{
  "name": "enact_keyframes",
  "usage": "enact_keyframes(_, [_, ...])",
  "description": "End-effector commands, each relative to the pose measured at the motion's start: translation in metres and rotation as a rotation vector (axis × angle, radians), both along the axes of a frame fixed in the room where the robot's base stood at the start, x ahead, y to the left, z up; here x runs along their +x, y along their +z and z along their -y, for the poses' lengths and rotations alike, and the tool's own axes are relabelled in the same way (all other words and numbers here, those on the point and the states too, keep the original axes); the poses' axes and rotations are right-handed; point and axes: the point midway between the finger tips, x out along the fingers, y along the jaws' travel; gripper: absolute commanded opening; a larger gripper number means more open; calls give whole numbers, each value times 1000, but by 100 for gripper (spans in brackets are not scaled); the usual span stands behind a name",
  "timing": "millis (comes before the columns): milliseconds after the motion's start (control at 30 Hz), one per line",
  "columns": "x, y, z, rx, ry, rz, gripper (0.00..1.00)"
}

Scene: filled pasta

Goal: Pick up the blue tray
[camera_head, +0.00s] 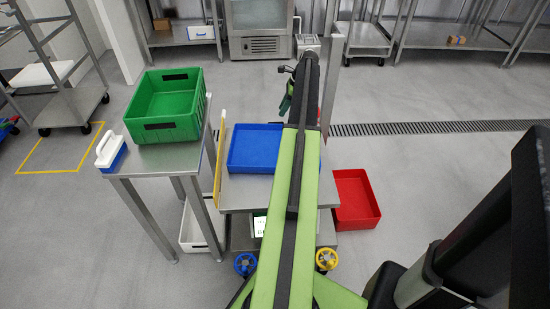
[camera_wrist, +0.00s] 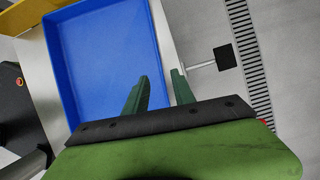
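The blue tray (camera_head: 254,149) is shallow and empty, lying on a metal cart top. My green arm covers its right part in the head view. In the wrist view the blue tray (camera_wrist: 95,60) fills the upper left. My gripper (camera_wrist: 162,82) has two green fingers, spread apart with a gap between them. The left finger overlaps the tray's right part in the picture, and the right finger lies beyond its right wall. That wall lines up roughly with the gap. Nothing shows gripped, and I cannot tell the height above the wall.
A green crate (camera_head: 150,127) and a white-handled brush (camera_head: 110,150) stand on the metal table to the left. A yellow board (camera_head: 219,160) stands upright along the cart's left side. A red tray (camera_head: 355,199) is low at the right. Open floor lies farther right.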

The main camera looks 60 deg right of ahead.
Motion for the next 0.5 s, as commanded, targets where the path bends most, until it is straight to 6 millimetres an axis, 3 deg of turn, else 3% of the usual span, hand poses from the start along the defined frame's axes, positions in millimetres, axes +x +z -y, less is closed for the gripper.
enact_keyframes(33, [4,-22,-2,0,0,0,31])
enact_keyframes(133, [10,-41,-6,1,-2,0,31])
enact_keyframes(400, [15,-47,-9,0,-2,0,31])
enact_keyframes(500, [17,-59,-10,0,-2,0,31])
